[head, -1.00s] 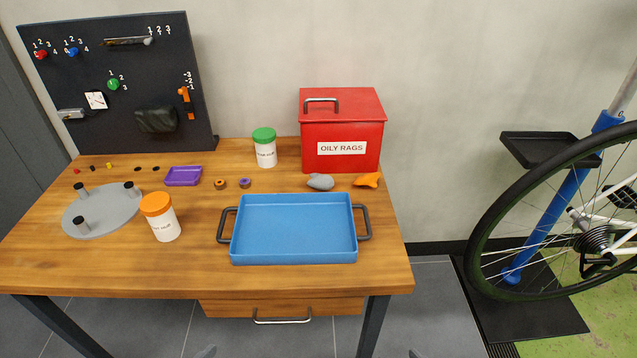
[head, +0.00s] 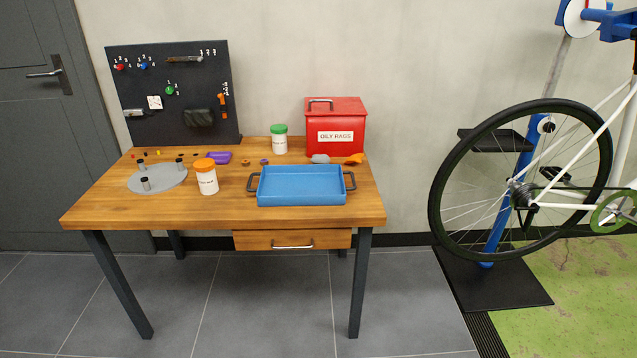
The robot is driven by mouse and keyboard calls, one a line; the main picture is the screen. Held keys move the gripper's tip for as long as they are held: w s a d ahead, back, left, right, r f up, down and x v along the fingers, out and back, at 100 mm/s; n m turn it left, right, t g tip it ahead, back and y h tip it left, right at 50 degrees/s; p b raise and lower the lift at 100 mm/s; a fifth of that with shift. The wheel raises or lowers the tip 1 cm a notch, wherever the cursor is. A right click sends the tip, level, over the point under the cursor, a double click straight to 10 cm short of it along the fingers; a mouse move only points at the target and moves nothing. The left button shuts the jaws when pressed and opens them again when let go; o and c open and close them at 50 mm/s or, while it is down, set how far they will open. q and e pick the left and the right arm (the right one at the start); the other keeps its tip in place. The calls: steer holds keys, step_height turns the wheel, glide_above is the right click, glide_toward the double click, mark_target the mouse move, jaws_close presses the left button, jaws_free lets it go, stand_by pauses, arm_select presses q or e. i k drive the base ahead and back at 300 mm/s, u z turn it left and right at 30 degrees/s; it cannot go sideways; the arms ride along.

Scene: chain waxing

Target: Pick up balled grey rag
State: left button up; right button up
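The balled grey rag (head: 320,158) lies on the back right of the wooden table (head: 225,208), just in front of the red bin marked OILY RAGS (head: 335,118). An orange rag (head: 354,158) lies to its right, close beside it. The blue tray (head: 300,186) is in front of the grey rag, nearer to me. Neither of my grippers shows in the head view.
A green-lidded jar (head: 279,140) stands behind. A bicycle wheel (head: 437,206) is at right. Floor before the table is clear.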

mark_target(324, 158)
steer(key=u, duration=0.6)
steer(key=i, duration=0.55)
steer(key=u, duration=0.35)
